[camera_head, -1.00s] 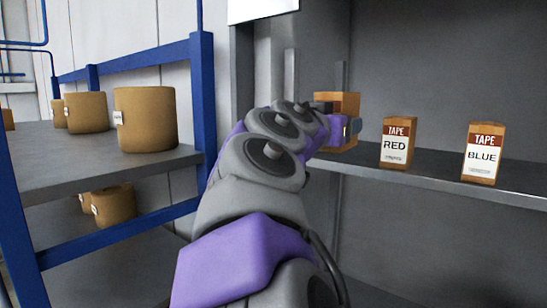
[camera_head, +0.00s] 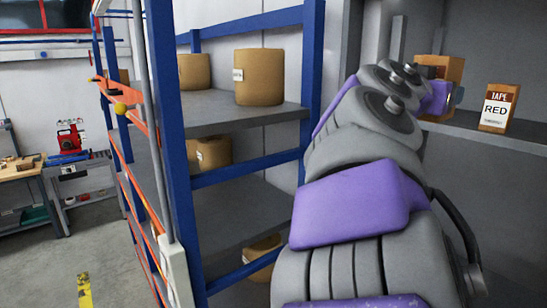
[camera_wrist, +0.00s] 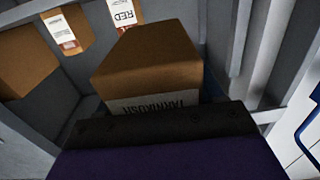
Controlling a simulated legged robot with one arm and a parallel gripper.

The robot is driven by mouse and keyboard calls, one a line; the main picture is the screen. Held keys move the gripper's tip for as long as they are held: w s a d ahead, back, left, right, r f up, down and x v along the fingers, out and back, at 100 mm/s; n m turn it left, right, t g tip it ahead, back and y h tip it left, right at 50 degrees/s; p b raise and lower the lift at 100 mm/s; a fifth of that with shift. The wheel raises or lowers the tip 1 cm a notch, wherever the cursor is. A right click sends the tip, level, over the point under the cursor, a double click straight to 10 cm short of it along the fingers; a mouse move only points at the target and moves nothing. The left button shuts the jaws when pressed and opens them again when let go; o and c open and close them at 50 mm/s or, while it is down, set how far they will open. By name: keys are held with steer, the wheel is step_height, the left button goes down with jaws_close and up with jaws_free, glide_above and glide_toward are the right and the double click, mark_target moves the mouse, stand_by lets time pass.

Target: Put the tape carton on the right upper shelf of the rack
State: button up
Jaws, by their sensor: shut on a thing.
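A brown tape carton (camera_head: 446,68) is at my gripper in the cabinet at the right of the head view. The wrist view shows this carton (camera_wrist: 150,58) close up, with a white printed label on its lower side. My gripper (camera_wrist: 160,120) is shut on it, but the fingertips are mostly hidden. I cannot tell whether the carton touches the shelf. The blue-framed rack (camera_head: 313,70) has an upper grey shelf (camera_head: 210,112) with brown rolls (camera_head: 259,77) on it and a lower shelf with more rolls.
The wrist view shows several cartons nearby, including RED (camera_wrist: 124,12). A blue post stands between rack and cabinet. A workbench (camera_head: 25,170) is far left.

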steer(key=w+a+f+n+t+y+b, duration=0.2)
steer(key=w+a+f+n+t+y, duration=0.1)
steer(key=w+a+f, duration=0.6)
steer(key=w+f+n+t+y+b, duration=0.1)
steer(key=w+f+y, duration=0.15)
steer(key=f, duration=0.55)
steer(key=w+f+n+t+y+b, duration=0.15)
steer(key=w+f, duration=0.25)
steer(key=f, duration=0.4)
steer(key=w+a+f+n+y+b, duration=0.2)
steer(key=a+f+y, duration=0.15)
steer(key=f, duration=0.65)
steer(key=w+a+f+n+y+b, duration=0.25)
steer(key=a+f, duration=0.25)
steer(key=f, duration=0.4)
steer(key=d+f+t+b, duration=0.1)
steer(key=d+f+b, duration=0.2)
steer(key=f, duration=0.4)
steer(key=s+f+m+h, duration=0.2)
steer(key=s+m+h, duration=0.1)
steer(key=s, duration=0.8)
steer(key=shift+s+a+f+m+g+h, duration=0.2)
steer(key=shift+f+m+g+h, duration=0.15)
steer(key=shift+h, duration=0.45)
